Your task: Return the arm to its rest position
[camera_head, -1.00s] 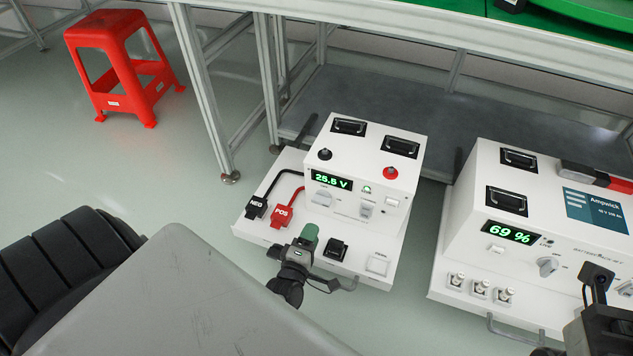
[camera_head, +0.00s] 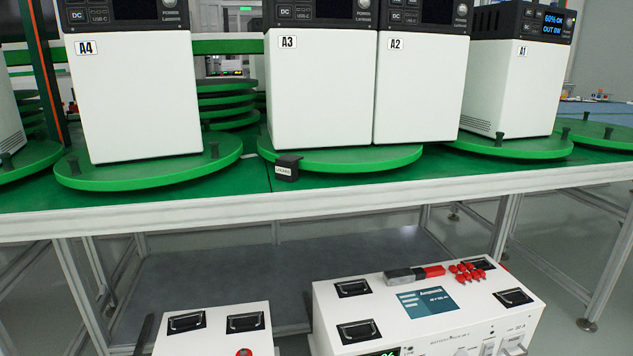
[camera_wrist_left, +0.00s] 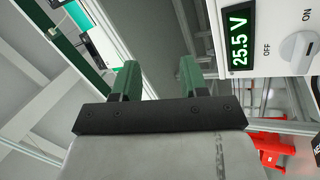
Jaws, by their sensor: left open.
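My left gripper (camera_wrist_left: 159,78) shows in the left wrist view with its two green fingers apart and nothing between them. A white power box with a green 25.5 V display (camera_wrist_left: 239,38) is to the right of the fingers in that view, apart from them. The same box (camera_head: 212,338) shows by its top at the bottom of the head view. Neither gripper nor arm is in the head view.
White units A4 (camera_head: 135,95), A3 (camera_head: 320,90), A2 (camera_head: 417,85) and A1 (camera_head: 508,75) stand on green turntables (camera_head: 150,175) along the bench. A second white box (camera_head: 470,310) stands below. A red stool (camera_wrist_left: 268,148) shows in the wrist view.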

